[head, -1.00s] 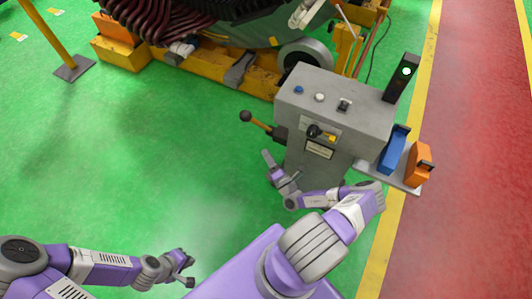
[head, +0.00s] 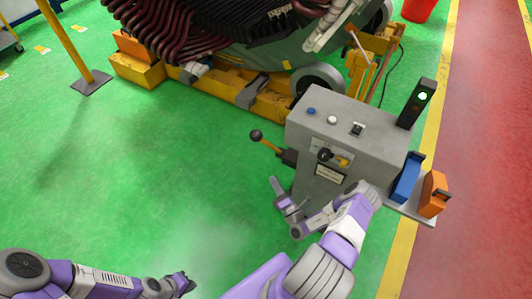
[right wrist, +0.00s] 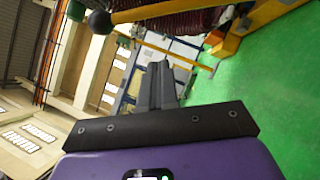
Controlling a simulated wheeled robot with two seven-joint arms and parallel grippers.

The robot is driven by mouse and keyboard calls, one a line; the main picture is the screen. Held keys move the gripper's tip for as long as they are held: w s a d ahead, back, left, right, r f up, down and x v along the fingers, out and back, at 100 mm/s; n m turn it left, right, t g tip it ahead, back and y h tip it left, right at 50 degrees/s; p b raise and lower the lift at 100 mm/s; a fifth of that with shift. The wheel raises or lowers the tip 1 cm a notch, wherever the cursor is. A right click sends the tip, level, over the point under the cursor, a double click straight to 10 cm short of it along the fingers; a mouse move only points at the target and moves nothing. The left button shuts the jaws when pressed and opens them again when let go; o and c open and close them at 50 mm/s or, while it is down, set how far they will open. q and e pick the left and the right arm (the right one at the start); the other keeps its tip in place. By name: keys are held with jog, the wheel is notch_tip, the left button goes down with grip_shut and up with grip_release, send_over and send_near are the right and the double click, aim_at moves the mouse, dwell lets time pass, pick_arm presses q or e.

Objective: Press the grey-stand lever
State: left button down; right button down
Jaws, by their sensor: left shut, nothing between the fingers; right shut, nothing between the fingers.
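The grey stand (head: 335,140) is a box with buttons on its top, right of centre in the head view. Its lever (head: 268,144) sticks out from the left side, with a yellow shaft and a black ball knob raised at its outer end. My right gripper (head: 275,184) is shut and empty, below the lever and apart from it. The right wrist view shows its closed fingers (right wrist: 156,82), with the lever's black knob (right wrist: 100,21) and yellow shaft at the top. My left gripper (head: 188,284) is shut and empty, low over the green floor.
A large machine with dark red windings (head: 205,30) rests on a yellow frame (head: 270,100) behind the stand. Blue (head: 407,178) and orange (head: 433,194) blocks sit on the stand's right ledge. A yellow post (head: 66,40) stands at left. Green floor left of the stand is clear.

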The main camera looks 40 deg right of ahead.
jog(key=shift+w, duration=0.1)
jog(key=d+r+b+x, duration=0.1)
jog(key=d+b+x, duration=0.1)
jog(key=x, duration=1)
jog(key=shift+d+r, duration=0.25)
jog(key=shift+r, duration=0.05)
jog(key=d+r, duration=0.1)
jog(key=w+d+r, duration=0.1)
jog(key=d, duration=0.1)
jog(key=shift+w+d+r, duration=0.1)
jog(key=shift+w+r, duration=0.05)
